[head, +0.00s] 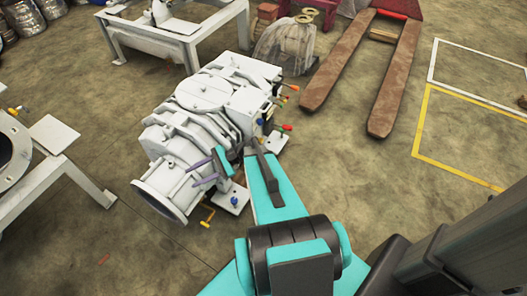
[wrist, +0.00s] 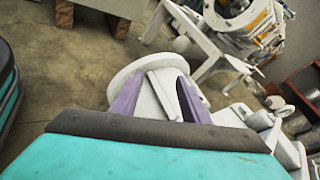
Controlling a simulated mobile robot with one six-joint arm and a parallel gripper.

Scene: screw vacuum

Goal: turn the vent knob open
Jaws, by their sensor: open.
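The white screw vacuum pump (head: 205,105) stands on the floor, with a round flange (head: 160,203) at its near end. Small coloured handles sit along its right side: a red one (head: 287,127), an orange one (head: 293,87), a blue knob (head: 234,201) and a yellow handle (head: 207,216). I cannot tell which is the vent knob. My gripper (head: 191,176) is open, its purple fingers over the pump's near end. In the wrist view my gripper (wrist: 160,80) has its fingers apart, with a white bar (wrist: 162,97) showing between or behind them; contact is unclear.
A white frame table (head: 180,28) stands behind the pump. Another white stand (head: 62,165) is at the left. Brown pallet forks (head: 398,75) lie at the back right. The floor right of the pump has painted lines and free room.

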